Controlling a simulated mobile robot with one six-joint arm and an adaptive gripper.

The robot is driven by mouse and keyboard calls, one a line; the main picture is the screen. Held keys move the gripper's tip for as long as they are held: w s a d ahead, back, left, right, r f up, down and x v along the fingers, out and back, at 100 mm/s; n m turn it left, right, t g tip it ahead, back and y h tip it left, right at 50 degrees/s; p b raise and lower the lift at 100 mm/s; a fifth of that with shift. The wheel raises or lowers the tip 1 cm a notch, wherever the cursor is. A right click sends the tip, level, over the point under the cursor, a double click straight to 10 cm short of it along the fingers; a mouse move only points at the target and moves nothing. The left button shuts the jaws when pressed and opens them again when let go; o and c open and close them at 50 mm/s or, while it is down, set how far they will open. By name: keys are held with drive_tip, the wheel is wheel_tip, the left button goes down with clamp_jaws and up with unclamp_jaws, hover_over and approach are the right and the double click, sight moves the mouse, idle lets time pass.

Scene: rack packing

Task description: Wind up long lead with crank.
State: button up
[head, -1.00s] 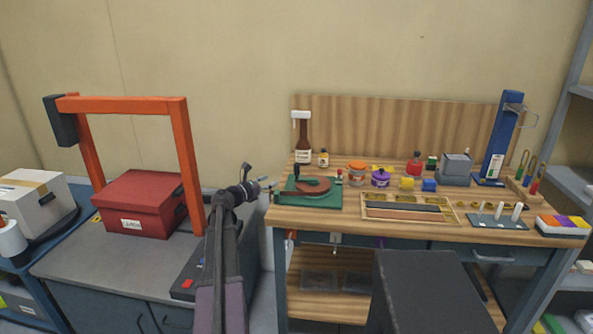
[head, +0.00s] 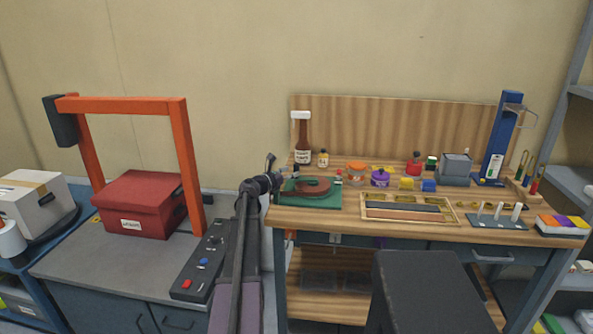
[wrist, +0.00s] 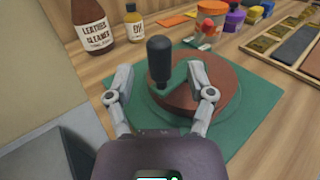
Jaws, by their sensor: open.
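The crank's black upright handle (wrist: 159,60) stands between the fingers of my gripper (wrist: 160,84) in the wrist view. The fingers are spread, with a gap on each side of the handle. Behind it is a reddish-brown round coil or disc (wrist: 220,82), perhaps the lead, on a green base (wrist: 262,96). In the head view the brown disc (head: 316,187) and green base (head: 325,202) sit at the bench's left end. My gripper (head: 281,180) is over the base's left side there. How the lead runs is too small to tell.
A brown leather cleaner bottle (wrist: 89,26) and a small oil bottle (wrist: 134,24) stand behind the base. Jars (head: 380,178) and a wooden tray (head: 365,217) stand to the right. A red box (head: 139,205) sits on the left counter under an orange frame (head: 185,160).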

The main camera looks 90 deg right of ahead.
sight(297, 169)
drive_tip(key=shift+x, duration=1.75)
clamp_jaws()
